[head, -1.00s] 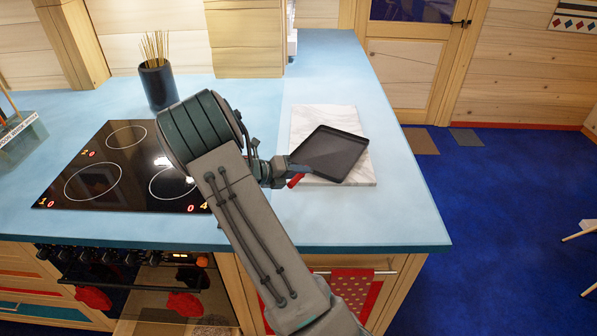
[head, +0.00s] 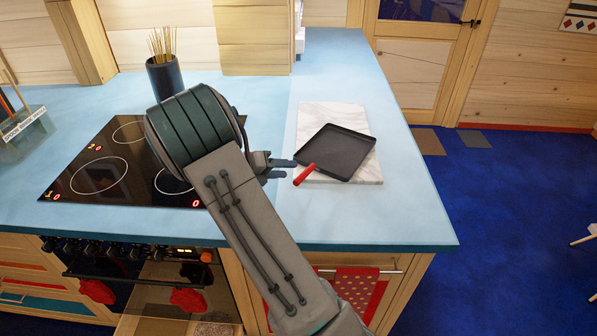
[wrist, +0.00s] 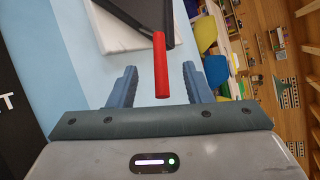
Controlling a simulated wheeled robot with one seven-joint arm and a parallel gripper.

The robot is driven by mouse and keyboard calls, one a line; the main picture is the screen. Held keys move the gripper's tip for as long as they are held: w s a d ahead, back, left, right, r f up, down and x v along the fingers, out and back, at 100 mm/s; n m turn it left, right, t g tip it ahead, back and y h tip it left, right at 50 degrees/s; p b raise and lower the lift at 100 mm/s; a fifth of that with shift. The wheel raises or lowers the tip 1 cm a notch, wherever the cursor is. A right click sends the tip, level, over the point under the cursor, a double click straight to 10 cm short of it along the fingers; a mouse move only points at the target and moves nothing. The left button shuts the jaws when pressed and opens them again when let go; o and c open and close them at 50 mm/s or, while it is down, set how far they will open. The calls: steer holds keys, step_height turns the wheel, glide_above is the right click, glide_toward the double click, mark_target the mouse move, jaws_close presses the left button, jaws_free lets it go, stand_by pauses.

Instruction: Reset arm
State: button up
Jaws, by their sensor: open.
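My gripper (head: 284,168) is open and empty over the blue counter, just left of the red handle of a dark square pan (head: 338,152). The pan lies on a white marble board (head: 365,118). In the wrist view, the red handle (wrist: 160,66) points toward my gripper (wrist: 160,84), between the lines of its two spread fingers, and neither finger touches it. My arm reaches over the counter from the bottom of the head view and hides part of the cooktop.
A black cooktop (head: 75,182) lies left of my arm. A dark pot of thin sticks (head: 165,78) stands behind my arm. The blue counter (head: 415,210) is clear along its front right.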

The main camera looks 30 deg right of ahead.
steer(key=v, duration=0.6)
steer(key=s+a+r+m+t+y, duration=0.1)
steer(key=s+a+r+m+y, duration=0.1)
steer(key=s+m, duration=0.6)
steer(key=s+a+r+m+t+y, duration=0.1)
steer(key=s+a+r+m+y, duration=0.2)
steer(key=s+m+y, duration=0.4)
steer(key=s+a+r+m+t+y, duration=0.2)
steer(key=s+a+m+y, duration=0.2)
steer(key=s+m, duration=0.7)
steer(key=m, duration=0.4)
steer(key=shift+s+a+r+y+b, duration=0.2)
steer(key=shift+a+r+y+b, duration=0.05)
steer(key=shift+r+y+b, duration=0.05)
